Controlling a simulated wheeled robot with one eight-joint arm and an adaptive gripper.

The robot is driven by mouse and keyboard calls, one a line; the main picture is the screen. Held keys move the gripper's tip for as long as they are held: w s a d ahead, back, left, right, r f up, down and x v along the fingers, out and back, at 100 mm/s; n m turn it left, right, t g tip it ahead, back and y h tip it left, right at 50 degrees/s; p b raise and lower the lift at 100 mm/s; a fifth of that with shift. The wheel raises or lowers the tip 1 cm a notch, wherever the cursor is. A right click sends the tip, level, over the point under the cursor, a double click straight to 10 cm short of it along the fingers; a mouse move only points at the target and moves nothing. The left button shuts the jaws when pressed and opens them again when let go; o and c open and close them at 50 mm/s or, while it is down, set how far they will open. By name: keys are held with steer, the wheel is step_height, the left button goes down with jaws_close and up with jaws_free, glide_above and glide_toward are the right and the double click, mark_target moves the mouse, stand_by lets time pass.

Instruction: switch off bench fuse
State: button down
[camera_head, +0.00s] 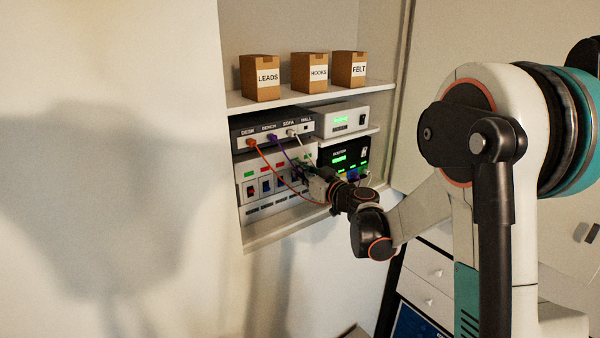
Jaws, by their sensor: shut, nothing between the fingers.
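The white fuse box (241,176) stands on the lower shelf of the niche. It has a row of switches under small coloured marks; a red switch (250,190) is at its left and a blue one (266,186) beside it. I cannot read which switch is the bench fuse. My gripper (306,174) is shut and empty in front of the right part of the box, hiding some switches there. Whether its tips touch the box I cannot tell. Above the box, a dark panel (240,127) is labelled DESK, BENCH, SOFA and WALL.
Orange (261,156), purple (281,151) and white cables hang from the panel across the fuse box, close to my gripper. A black router (331,150) with green lights stands right. Boxes labelled LEADS (258,91), HOOKS (307,87) and FELT (345,82) stand on the shelf above.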

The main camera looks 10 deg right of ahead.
steer(key=shift+s+d+f+b, duration=0.15)
steer(key=shift+f+b, duration=0.15)
steer(key=shift+b, duration=0.25)
steer(key=shift+s+f+b, duration=0.2)
steer(key=shift+b, duration=0.45)
